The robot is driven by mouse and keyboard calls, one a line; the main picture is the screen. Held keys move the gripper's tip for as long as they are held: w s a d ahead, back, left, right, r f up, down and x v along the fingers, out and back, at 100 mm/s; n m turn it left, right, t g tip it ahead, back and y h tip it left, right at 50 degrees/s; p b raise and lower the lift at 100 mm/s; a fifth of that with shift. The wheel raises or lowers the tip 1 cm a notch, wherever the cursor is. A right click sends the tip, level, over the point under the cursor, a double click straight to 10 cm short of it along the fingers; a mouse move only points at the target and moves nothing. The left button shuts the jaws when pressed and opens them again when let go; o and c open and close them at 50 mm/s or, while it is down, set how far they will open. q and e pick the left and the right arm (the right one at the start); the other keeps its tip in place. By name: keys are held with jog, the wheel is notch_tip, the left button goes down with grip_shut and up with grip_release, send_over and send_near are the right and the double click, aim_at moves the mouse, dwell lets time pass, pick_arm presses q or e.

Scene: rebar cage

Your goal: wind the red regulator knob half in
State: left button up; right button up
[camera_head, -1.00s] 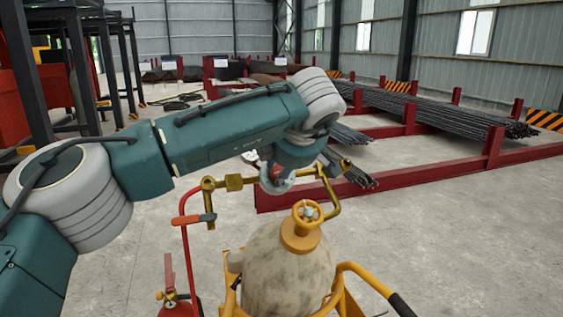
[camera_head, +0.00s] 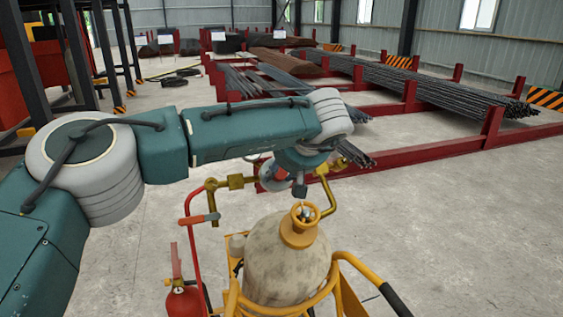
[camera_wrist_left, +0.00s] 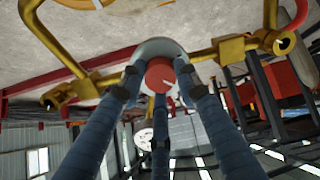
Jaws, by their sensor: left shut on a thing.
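In the head view my left gripper (camera_head: 282,178) is over the brass pipework (camera_head: 236,182), behind the gas bottle's valve; my wrist hides most of the knob there. My right gripper is not in view.
A yellow trolley frame (camera_head: 345,285) with a dark grip surrounds the bottle. A red fire extinguisher (camera_head: 184,298) stands at its left. Red racks with steel bars (camera_head: 430,100) lie behind. Concrete floor (camera_head: 450,235) at the right is clear.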

pick_arm(q)
jog(key=m+p, duration=0.2)
jog(key=m, duration=0.3)
jog(key=shift+r+y+p, duration=0.15)
jog(key=shift+y+p, duration=0.15)
jog(key=shift+p, duration=0.1)
jog(key=shift+d+m+p, duration=0.1)
jog(key=shift+m+p, duration=0.7)
jog(key=shift+m, duration=1.4)
jog(key=shift+t, duration=0.3)
jog(key=o, duration=1.2)
jog(key=shift+c, duration=0.2)
jog(key=v, duration=1.1)
jog(key=shift+s+d+r, duration=0.2)
jog(key=shift+s+d, duration=0.1)
